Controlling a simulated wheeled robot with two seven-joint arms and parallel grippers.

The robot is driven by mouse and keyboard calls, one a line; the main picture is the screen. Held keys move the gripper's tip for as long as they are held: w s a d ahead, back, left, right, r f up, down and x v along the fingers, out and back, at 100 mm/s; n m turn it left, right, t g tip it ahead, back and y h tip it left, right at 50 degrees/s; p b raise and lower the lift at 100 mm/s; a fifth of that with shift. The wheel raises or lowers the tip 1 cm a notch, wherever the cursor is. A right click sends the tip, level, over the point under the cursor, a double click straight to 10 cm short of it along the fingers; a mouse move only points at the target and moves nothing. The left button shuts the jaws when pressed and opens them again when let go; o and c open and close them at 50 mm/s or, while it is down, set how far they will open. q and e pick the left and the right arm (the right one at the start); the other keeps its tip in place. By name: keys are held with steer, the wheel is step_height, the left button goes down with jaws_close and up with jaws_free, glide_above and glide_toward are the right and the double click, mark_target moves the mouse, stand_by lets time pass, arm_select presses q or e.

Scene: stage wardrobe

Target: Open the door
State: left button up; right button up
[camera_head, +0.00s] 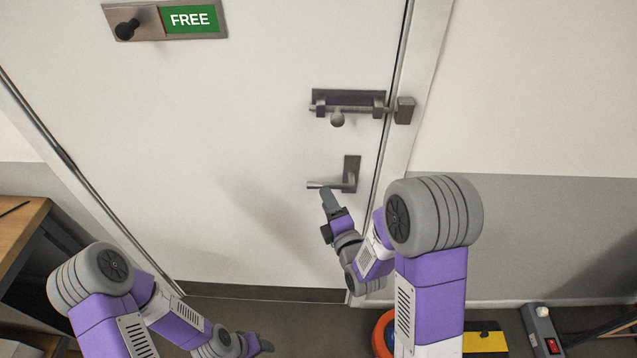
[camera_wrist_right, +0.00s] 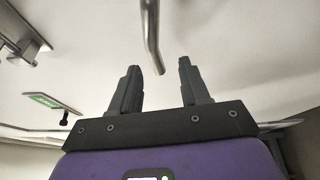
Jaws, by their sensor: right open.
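The white door (camera_head: 230,130) is flush with its frame and looks closed. Its metal lever handle (camera_head: 325,184) points left, about level, and also shows in the right wrist view (camera_wrist_right: 151,35). Above it is a sliding bolt (camera_head: 348,106) with a round knob; its bar reaches toward a keeper block (camera_head: 404,110) on the frame, and I cannot tell whether it enters. My right gripper (camera_head: 328,197) is open just below the lever's free end, which shows beyond and between its fingertips (camera_wrist_right: 158,66). My left gripper (camera_head: 264,346) is low, away from the handle; its jaws are unclear.
A green FREE sign (camera_head: 190,19) with a dark knob is at the door's upper left. A wooden table (camera_head: 22,222) stands at the left. On the floor at right are an orange round object (camera_head: 381,335), a yellow-black piece (camera_head: 485,337) and a power strip (camera_head: 541,330).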

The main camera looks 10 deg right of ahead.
steer(key=w, duration=0.7)
steer(key=shift+w+a+r, duration=0.3)
steer(key=shift+a, duration=0.1)
steer(key=shift+c, duration=0.4)
jaws_close()
